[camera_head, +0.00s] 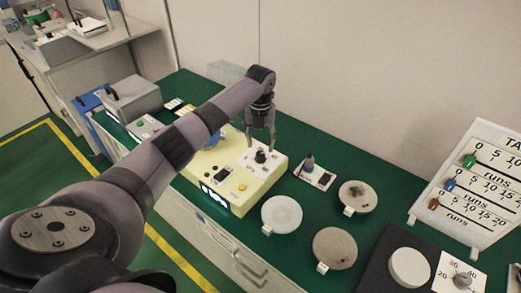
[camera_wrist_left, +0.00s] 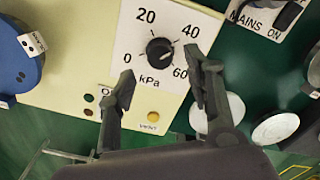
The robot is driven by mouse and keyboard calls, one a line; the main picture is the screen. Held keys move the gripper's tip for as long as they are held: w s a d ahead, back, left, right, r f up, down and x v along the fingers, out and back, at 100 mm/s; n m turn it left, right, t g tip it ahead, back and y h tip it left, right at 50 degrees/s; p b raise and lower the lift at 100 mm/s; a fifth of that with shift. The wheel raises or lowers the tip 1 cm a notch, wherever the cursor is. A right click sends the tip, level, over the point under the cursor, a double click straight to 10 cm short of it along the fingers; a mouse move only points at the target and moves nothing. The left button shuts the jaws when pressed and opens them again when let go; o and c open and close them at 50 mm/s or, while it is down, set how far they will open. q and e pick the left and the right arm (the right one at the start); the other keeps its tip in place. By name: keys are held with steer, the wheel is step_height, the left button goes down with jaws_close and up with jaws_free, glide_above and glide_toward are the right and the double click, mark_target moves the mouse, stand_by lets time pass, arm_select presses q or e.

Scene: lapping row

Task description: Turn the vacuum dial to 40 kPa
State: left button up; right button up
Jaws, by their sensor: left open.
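The vacuum dial (camera_head: 261,156) is a black knob on a white plate on top of a pale yellow unit (camera_head: 221,188). In the left wrist view the knob (camera_wrist_left: 159,50) sits among the marks 0, 20, 40 and 60 and the word kPa. Its pointer seems to face the upper left, near 20, but the line is small. My left gripper (camera_head: 261,138) points down over the dial. In the left wrist view its open fingers (camera_wrist_left: 161,78) stand apart with nothing between them, below the knob in the picture. My right gripper is not in view.
A yellow VENT button (camera_wrist_left: 153,116) is on the same unit. A MAINS switch plate (camera_head: 314,172) stands to the right. Several round plates, such as a white one (camera_head: 282,214), lie on the green bench (camera_head: 388,185). A second dial (camera_head: 462,280) is at the lower right.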

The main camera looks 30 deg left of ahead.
mark_target(260, 154)
arm_select(q)
step_height(260, 154, up, 7)
stand_by(0.3)
stand_by(0.5)
